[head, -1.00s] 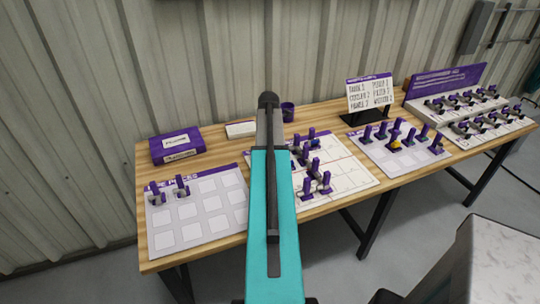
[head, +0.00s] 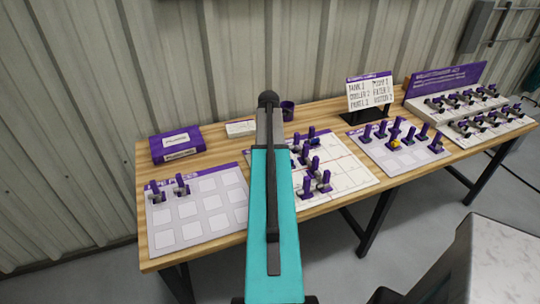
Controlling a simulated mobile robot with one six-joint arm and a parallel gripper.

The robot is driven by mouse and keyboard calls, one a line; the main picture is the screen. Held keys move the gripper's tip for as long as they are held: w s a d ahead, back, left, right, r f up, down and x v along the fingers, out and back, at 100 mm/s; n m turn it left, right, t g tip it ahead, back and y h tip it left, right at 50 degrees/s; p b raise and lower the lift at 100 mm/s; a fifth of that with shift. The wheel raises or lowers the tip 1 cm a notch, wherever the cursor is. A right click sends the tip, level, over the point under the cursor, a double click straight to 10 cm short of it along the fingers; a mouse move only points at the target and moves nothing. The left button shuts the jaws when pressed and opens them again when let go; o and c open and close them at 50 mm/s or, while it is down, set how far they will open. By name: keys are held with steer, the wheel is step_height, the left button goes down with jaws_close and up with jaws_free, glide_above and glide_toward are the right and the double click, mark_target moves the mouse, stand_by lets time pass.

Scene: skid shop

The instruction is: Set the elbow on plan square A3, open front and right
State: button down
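Two small dark pipe pieces with purple upright grips, a left one (head: 159,192) and a right one (head: 181,185), stand on the upper-left squares of the grey pipe pieces board (head: 215,228). They are too small to tell which is an elbow or which way their openings face. The white plan board (head: 352,177) lies right of my arm and carries several purple-topped pieces. My arm covers its left part, and I cannot read its square labels, so A3 cannot be picked out. My gripper is not visible; only my teal and dark arm links show.
A sign (head: 370,93), a grey board with purple-topped pieces (head: 378,153) and a stepped rack (head: 480,112) are right. The pipe board's lower squares are empty.

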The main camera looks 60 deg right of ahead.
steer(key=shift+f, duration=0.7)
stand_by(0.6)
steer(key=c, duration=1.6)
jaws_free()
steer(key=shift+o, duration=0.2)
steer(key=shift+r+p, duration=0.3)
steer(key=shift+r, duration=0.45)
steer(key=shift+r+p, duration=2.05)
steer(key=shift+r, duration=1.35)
